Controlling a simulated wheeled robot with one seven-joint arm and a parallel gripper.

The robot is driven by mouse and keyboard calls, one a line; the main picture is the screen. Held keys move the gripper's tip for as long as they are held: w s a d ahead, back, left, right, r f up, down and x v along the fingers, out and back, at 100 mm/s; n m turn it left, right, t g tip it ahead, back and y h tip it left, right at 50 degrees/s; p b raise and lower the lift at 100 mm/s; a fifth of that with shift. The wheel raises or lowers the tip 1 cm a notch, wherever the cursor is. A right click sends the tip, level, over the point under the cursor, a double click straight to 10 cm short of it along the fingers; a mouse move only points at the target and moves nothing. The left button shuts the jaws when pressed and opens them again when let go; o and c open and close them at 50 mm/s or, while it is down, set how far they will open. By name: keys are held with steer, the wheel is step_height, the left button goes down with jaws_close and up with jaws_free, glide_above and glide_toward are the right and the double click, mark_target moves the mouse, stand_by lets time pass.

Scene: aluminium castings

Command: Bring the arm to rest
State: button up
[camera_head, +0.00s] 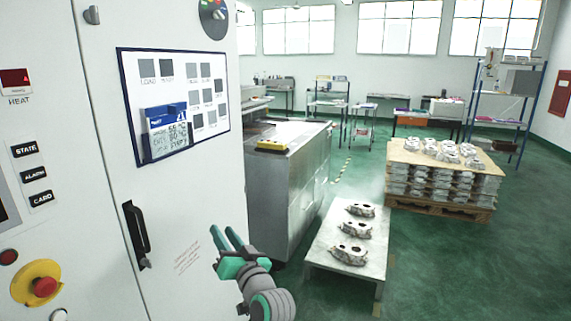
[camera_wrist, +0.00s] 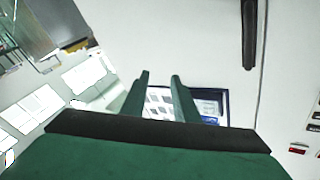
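My gripper (camera_head: 228,238) is raised in front of the white cabinet (camera_head: 178,190), to the right of its black door handle (camera_head: 137,235). The green fingers point up and to the left in the head view. In the wrist view my gripper (camera_wrist: 158,78) shows two green fingers apart, with nothing between them but the framed board (camera_wrist: 215,97) in the background. I cannot tell from the head view how far the gripper is from the cabinet face.
A low table (camera_head: 318,255) with three castings (camera_head: 352,230) stands to the right of my gripper. A grey machine (camera_head: 290,180) is behind it. A pallet (camera_head: 440,207) with stacked castings is farther right. Green floor (camera_head: 480,265) is clear at front right.

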steer(key=s+d+f+m+h, duration=0.1)
steer(key=s+d+f+h, duration=0.2)
steer(key=f, duration=0.5)
steer(key=s+d+f+m+h, duration=0.15)
steer(key=s+f, duration=0.25)
steer(key=f, duration=0.5)
steer(key=s+d+f+m+h, duration=0.1)
steer(key=s+d+f+h, duration=0.35)
steer(key=s+f, duration=0.9)
steer(key=s+d+f, duration=0.2)
steer(key=s+d, duration=0.1)
steer(key=s, duration=0.7)
steer(key=s+d+f, duration=0.2)
steer(key=s+d, duration=0.1)
steer(key=s, duration=0.7)
steer(key=s+d+r+n+h, duration=0.1)
steer(key=s+r, duration=0.3)
steer(key=s, duration=1)
steer(key=shift+d+n+g, duration=0.15)
steer(key=shift+n+g, duration=0.25)
steer(key=shift+n, duration=0.35)
steer(key=shift+s, duration=0.1)
